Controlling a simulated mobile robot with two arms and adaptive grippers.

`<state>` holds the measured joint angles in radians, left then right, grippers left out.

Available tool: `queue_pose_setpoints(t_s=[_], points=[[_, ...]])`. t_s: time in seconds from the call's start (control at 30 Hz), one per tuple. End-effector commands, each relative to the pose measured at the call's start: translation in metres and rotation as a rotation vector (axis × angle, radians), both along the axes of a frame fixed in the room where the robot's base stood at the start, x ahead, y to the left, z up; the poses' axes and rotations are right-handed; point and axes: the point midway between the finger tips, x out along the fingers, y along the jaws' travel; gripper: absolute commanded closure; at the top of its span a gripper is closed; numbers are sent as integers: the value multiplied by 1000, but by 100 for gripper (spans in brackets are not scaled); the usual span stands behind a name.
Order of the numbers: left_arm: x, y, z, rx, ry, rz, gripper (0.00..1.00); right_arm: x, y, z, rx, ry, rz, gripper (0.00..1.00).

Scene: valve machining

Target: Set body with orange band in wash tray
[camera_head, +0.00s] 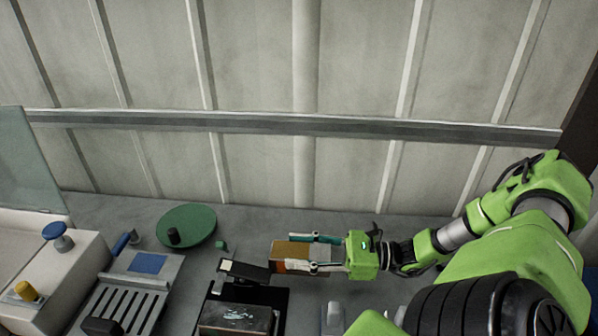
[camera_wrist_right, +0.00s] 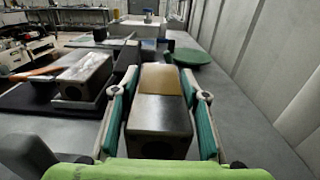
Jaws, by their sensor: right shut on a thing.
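The body with the orange band (camera_head: 291,249) is a dark metal block with an orange-tan band across its far part. It also shows in the right wrist view (camera_wrist_right: 160,115). My right gripper (camera_head: 318,253) is shut on it, with one teal-padded finger along each side. A grey slotted tray (camera_head: 125,306), which looks like the wash tray, lies at the lower left in the head view, well left of the gripper. Whether the held body touches the bench cannot be told. My left gripper is out of view.
A black fixture (camera_head: 284,300) with another metal block (camera_head: 236,318) stands between gripper and slotted tray. A green disc (camera_head: 187,225) with a small dark knob lies behind. A pale machine (camera_head: 50,265) with blue and yellow knobs is at left. The wall runs behind the bench.

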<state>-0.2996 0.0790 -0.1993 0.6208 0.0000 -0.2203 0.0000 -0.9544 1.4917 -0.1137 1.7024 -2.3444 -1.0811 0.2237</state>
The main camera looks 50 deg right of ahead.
Motion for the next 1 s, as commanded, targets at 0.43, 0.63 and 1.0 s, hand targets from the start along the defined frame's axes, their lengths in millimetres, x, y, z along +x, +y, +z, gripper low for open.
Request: queue_pose_setpoints(t_s=[0.43,0.63,1.0], points=[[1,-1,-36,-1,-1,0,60,2,1,-37,5,-10,1,100],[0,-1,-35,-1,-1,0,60,2,1,-36,3,-9,3,100],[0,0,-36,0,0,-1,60,0,0,-40,-1,-2,1,42]])
